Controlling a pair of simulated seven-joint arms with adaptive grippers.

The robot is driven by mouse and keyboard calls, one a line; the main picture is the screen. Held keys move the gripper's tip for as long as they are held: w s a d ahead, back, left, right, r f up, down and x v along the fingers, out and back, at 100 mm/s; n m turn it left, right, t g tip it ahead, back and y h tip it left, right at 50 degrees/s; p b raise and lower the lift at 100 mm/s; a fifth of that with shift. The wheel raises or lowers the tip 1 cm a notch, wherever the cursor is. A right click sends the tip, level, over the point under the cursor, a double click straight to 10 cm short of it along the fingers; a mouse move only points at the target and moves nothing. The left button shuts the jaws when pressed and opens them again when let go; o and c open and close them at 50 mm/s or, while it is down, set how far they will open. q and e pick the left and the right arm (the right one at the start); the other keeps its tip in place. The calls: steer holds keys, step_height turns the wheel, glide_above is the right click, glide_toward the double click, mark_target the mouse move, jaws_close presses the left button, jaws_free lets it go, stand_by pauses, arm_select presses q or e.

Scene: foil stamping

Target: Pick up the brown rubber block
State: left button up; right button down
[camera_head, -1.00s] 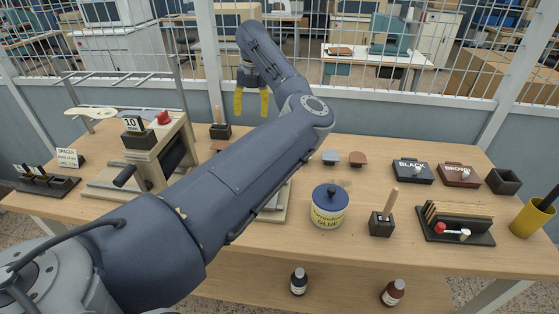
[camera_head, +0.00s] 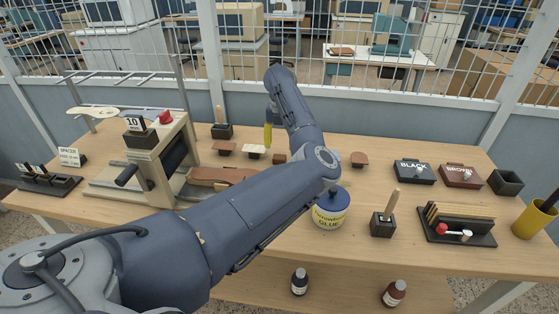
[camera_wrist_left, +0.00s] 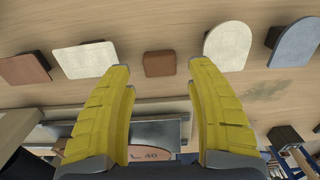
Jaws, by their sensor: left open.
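A small brown block (camera_head: 279,158), which looks like the rubber block, lies on the wooden table near its back edge. In the left wrist view the same block (camera_wrist_left: 159,63) is centred between and beyond the yellow fingertips. My left gripper (camera_head: 268,136) is above the back of the table, and one yellow finger shows clearly in the head view. In the left wrist view my left gripper (camera_wrist_left: 160,72) is open, with nothing between its fingers. The block is apart from the fingers. My right gripper is not in view.
Near the block are a cream-topped piece (camera_wrist_left: 85,59), a brown-topped piece (camera_wrist_left: 22,69), and round-ended cream (camera_wrist_left: 228,45) and grey (camera_wrist_left: 295,43) pieces. A press (camera_head: 150,155) stands left. A glue jar (camera_head: 330,210) stands right of my forearm. A wire fence (camera_head: 360,60) rises behind.

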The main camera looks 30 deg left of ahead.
mark_target(280, 155)
arm_select(q)
steer(key=shift+s+f, duration=0.2)
steer(key=shift+f, duration=3.05)
steer(key=c, duration=1)
